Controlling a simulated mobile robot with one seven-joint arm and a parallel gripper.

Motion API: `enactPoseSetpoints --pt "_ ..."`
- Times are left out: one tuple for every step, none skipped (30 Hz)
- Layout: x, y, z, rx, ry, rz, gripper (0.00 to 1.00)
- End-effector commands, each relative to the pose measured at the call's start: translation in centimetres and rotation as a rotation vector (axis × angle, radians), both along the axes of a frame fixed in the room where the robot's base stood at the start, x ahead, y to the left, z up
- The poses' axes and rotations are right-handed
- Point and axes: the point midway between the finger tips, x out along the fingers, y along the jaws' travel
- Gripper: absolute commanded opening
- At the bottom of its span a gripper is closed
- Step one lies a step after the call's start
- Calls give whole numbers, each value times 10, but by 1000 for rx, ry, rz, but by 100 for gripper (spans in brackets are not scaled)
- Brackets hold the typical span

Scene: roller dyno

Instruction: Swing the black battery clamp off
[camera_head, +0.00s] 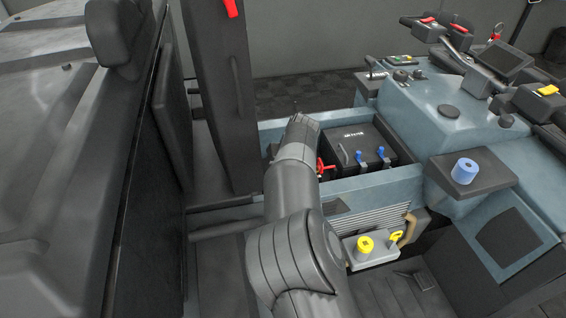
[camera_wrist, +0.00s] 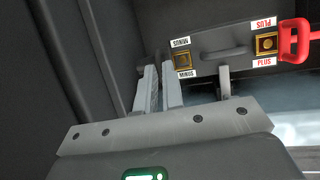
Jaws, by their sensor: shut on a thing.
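The black battery (camera_head: 362,140) sits in its bay in the head view. Its top shows in the wrist view (camera_wrist: 222,50), with a bare square brass terminal (camera_wrist: 182,60) marked MINUS and another (camera_wrist: 266,43) marked PLUS. The red clamp (camera_wrist: 297,42) is at the right, beside the plus terminal. My gripper (camera_wrist: 160,82) has its pale fingers close together, shut on the black battery clamp, just left of the minus terminal. The clamp itself is mostly hidden between the fingers and against dark surroundings. In the head view my arm covers the minus side and the gripper.
A dark upright panel (camera_head: 222,95) stands left of my arm. Blue levers (camera_head: 381,153) stand at the battery's front. A grey block with yellow knobs (camera_head: 367,252) is below the bay. A blue roll (camera_head: 466,168) sits on the ledge at right. A dark wall fills the wrist view's left side.

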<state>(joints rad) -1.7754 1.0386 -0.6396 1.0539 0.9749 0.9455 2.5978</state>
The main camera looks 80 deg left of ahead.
Motion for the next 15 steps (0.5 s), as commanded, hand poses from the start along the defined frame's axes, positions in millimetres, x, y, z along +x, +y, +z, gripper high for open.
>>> enactPoseSetpoints --pt "-6 0 2 1 6 4 0" --pt "-8 1 4 2 6 3 0" --pt "-11 0 5 2 7 4 0" --pt "-12 0 6 1 8 5 0" --pt "-14 0 7 1 8 5 0" --pt "-17 0 8 0 8 4 0" --pt "-19 0 9 0 8 4 0" --pt "-22 0 10 0 9 5 0" --pt "-24 0 11 0 8 4 0" --pt "-27 0 12 0 9 5 0" --pt "-29 0 12 -1 9 5 0" --pt "-32 0 13 -2 8 6 0" --pt "-34 0 13 -2 9 5 0" --pt "-36 0 13 -3 9 5 0" --pt "-39 0 13 -4 9 6 0"
